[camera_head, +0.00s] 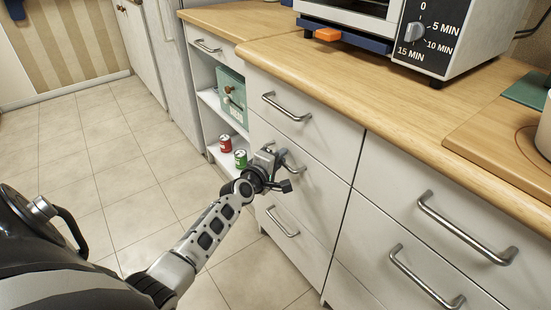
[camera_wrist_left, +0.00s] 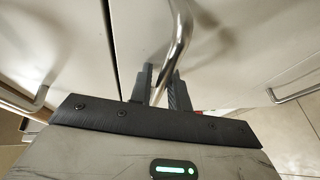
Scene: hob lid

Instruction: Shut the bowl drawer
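My left gripper (camera_head: 272,158) is at the handle (camera_head: 292,162) of the middle drawer (camera_head: 315,190) in the left stack of white drawers. In the left wrist view, the two dark fingers (camera_wrist_left: 160,85) stand close on either side of the metal handle bar (camera_wrist_left: 182,30) and appear shut on it. The middle drawer front looks about flush with its neighbours; a small gap is hard to tell. No bowl shows inside any drawer, and which one is the bowl drawer cannot be told. My right gripper is not in view.
Above is a wooden counter (camera_head: 400,110) with a toaster oven (camera_head: 430,40) on it. Left of the drawers, an open shelf holds a green box (camera_head: 232,95), a red can (camera_head: 225,144) and a green can (camera_head: 240,158). The tiled floor (camera_head: 110,150) is clear on the left.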

